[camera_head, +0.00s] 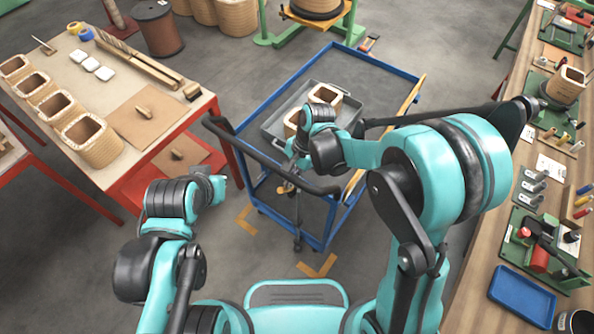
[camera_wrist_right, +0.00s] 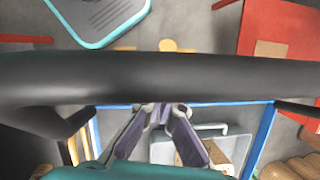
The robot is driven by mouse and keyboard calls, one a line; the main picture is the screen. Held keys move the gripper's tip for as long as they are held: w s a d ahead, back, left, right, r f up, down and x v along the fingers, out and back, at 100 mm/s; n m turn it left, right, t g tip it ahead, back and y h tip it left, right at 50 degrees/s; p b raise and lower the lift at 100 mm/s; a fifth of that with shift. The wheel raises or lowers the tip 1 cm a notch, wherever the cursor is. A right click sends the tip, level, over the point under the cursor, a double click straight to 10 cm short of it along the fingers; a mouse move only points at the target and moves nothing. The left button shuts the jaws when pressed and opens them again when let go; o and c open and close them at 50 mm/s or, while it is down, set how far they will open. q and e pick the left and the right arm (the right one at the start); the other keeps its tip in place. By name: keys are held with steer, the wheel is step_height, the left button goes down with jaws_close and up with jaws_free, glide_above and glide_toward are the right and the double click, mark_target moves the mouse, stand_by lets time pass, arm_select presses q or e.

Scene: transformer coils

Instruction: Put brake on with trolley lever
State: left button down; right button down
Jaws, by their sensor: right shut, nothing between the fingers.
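The blue trolley (camera_head: 345,218) stands ahead of me with its black handle bar (camera_head: 262,160) on my side. A small yellow-brown lever-like part (camera_head: 286,188) shows just below the handle; a yellow piece (camera_wrist_right: 170,46) shows beyond the bar in the right wrist view, likely the same part. My right gripper (camera_head: 292,166) is at the trolley's near end, close to the handle. In the right wrist view its fingers (camera_wrist_right: 160,108) meet beside the black bar (camera_wrist_right: 200,78) and hold nothing; contact with it is unclear. My left gripper (camera_head: 218,184) is left of the trolley; its fingers are too small to judge.
A grey tray (camera_head: 272,122) with wooden coil frames (camera_head: 326,92) sits on the trolley. A red-framed table (camera_head: 128,178) with coil frames stands left. A workbench (camera_head: 478,215) with tools and a blue bin (camera_head: 522,296) runs along the right. Yellow marks (camera_head: 318,266) lie on the floor.

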steer(key=shift+s+a+f, duration=0.3)
steer(key=shift+s+f, duration=0.05)
arm_select(q)
steer(key=shift+w+f, duration=0.15)
steer(key=shift+f, duration=0.15)
